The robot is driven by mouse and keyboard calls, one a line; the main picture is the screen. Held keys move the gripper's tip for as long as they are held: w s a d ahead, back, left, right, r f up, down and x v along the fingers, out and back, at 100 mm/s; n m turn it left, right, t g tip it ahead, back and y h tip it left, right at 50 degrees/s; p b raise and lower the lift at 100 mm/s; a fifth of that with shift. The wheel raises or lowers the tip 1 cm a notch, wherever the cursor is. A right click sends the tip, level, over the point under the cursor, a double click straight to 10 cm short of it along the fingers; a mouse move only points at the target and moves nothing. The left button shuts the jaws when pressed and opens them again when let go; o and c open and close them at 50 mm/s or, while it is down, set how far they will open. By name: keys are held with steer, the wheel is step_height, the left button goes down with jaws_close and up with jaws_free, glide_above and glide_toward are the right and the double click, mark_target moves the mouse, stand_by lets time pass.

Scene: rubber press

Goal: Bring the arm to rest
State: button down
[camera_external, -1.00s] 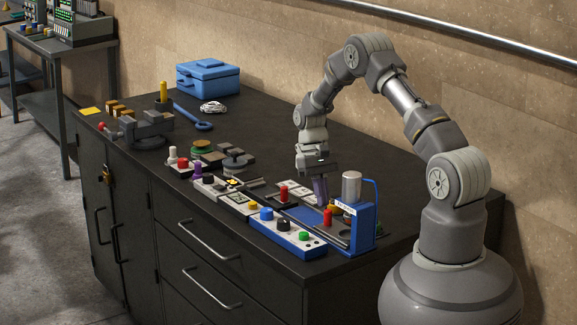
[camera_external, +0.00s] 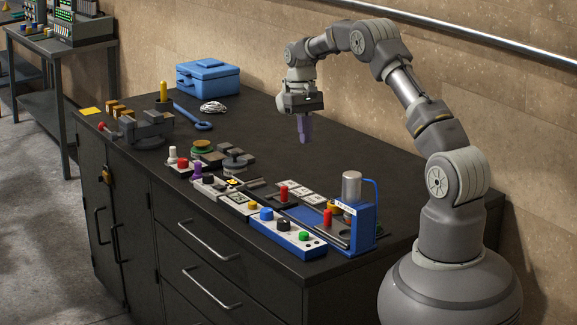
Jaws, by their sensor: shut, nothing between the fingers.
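My gripper (camera_external: 305,138) hangs in the air above the dark bench top (camera_external: 268,124), pointing down, with its purple-grey fingers together and nothing between them. It is behind and above the blue press (camera_external: 362,225) with its grey cylinder. My arm is raised and reaches out to the left from its base at the right of the bench. No object touches the gripper.
Blue (camera_external: 288,236) and white control strips with knobs line the bench's front. A vise (camera_external: 148,130), a blue toolbox (camera_external: 208,77), a blue wrench (camera_external: 193,117) and a cable coil (camera_external: 213,107) lie farther left. A wall (camera_external: 250,30) stands behind. The bench's back middle is clear.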

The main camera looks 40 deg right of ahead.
step_height(320, 180, up, 14)
steer(key=w+a+t+b, duration=0.1)
steer(key=a+t+b, duration=0.1)
steer(key=t+b, duration=0.25)
steer(key=s+a+r+n+t+b, duration=0.15)
steer(key=s+r+t, duration=0.35)
steer(key=r, duration=0.5)
steer(key=s+a+r+t+b, duration=0.1)
steer(key=s+r+t+b, duration=0.25)
steer(key=s+r, duration=0.45)
steer(key=s+a+r+n+t+b, duration=0.1)
steer(key=s+r+t, duration=0.35)
steer(key=r, duration=0.65)
step_height(320, 180, down, 12)
steer(key=b, duration=1.2)
steer(key=shift+s+d+h, duration=0.25)
steer(key=shift+h, duration=0.05)
steer(key=c, duration=1.8)
jaws_free()
steer(key=shift+r+m, duration=0.1)
steer(key=shift+m, duration=0.15)
